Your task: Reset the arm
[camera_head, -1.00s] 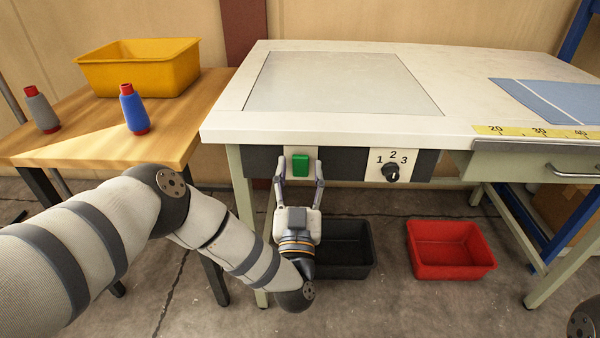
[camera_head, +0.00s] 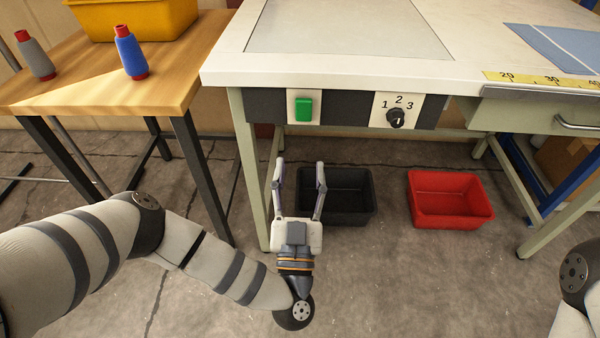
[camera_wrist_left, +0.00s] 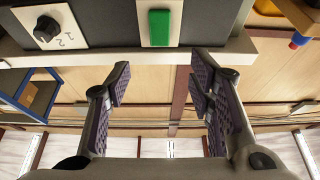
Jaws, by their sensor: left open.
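My left gripper (camera_head: 299,170) is open and empty, its two fingers pointing up in the head view. It is below the green button (camera_head: 304,110) on the front panel of the white table and apart from it. In the left wrist view, the gripper (camera_wrist_left: 158,82) shows its two spread fingers with nothing between them, and the green button (camera_wrist_left: 159,27) lies beyond them. Part of my right arm (camera_head: 574,285) shows at the right edge of the head view. My right gripper is not in view.
The white table (camera_head: 225,68) has a dial (camera_head: 396,118) on its front. A black bin (camera_head: 350,214) and a red bin (camera_head: 450,215) stand on the floor below. A wooden table (camera_head: 90,75) at left holds a blue spool (camera_head: 130,52), a grey spool (camera_head: 36,58) and a yellow bin (camera_head: 140,20).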

